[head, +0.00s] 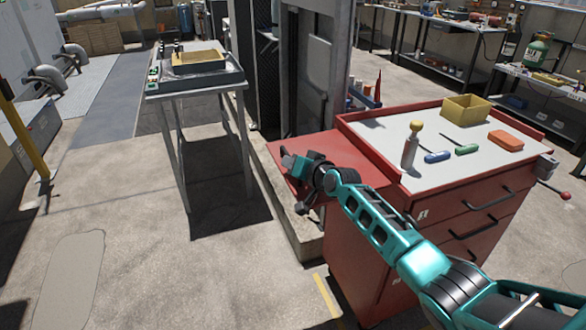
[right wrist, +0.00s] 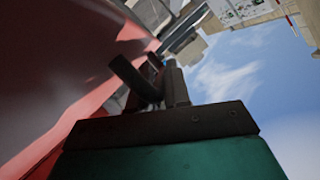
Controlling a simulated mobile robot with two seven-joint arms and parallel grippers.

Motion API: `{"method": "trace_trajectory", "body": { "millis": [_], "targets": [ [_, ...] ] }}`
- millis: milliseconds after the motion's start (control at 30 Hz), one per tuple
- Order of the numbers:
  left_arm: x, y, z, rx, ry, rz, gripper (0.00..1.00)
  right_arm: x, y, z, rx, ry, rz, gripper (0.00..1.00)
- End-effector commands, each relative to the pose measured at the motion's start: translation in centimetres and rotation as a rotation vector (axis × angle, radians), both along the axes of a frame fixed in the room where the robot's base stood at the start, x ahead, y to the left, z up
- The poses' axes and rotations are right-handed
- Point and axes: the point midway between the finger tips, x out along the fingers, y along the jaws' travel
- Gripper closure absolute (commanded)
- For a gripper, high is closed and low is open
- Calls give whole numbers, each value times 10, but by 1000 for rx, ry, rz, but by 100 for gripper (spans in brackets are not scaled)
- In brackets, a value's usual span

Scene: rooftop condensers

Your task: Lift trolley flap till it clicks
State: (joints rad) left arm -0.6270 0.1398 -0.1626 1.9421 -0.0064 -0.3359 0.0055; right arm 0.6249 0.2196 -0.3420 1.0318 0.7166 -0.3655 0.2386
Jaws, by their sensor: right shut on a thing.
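The red trolley (head: 372,262) stands at the right in the head view, with a pale top. Its red flap (head: 350,168) sticks out from the trolley's left side, raised to about level, close to the height of the top. My right gripper (head: 289,160) is shut on the flap's outer edge at the near left. In the right wrist view, the dark fingers (right wrist: 152,82) meet the edge of the red flap (right wrist: 60,60). The flap's hinge side is partly hidden by my right arm, and its support cannot be seen. My left gripper is not in view.
A metal table (head: 195,85) stands left of the flap. A concrete kerb (head: 305,238) runs below the flap. Open floor lies front left.

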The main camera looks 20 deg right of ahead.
Motion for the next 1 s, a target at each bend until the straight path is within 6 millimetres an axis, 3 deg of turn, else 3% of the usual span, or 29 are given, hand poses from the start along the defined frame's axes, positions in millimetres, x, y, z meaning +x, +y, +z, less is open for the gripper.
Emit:
{"method": "trace_trajectory", "body": {
  "millis": [367,400,467,767,1000],
  "targets": [
    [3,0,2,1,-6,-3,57,0,1,1,8,1,1,100],
    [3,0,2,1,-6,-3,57,0,1,1,8,1,1,82],
    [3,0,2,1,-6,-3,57,0,1,1,7,1,1,77],
    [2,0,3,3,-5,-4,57,-2,-1,1,6,2,-1,77],
    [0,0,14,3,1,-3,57,-23,-7,11,6,2,0,77]
  ]
}}
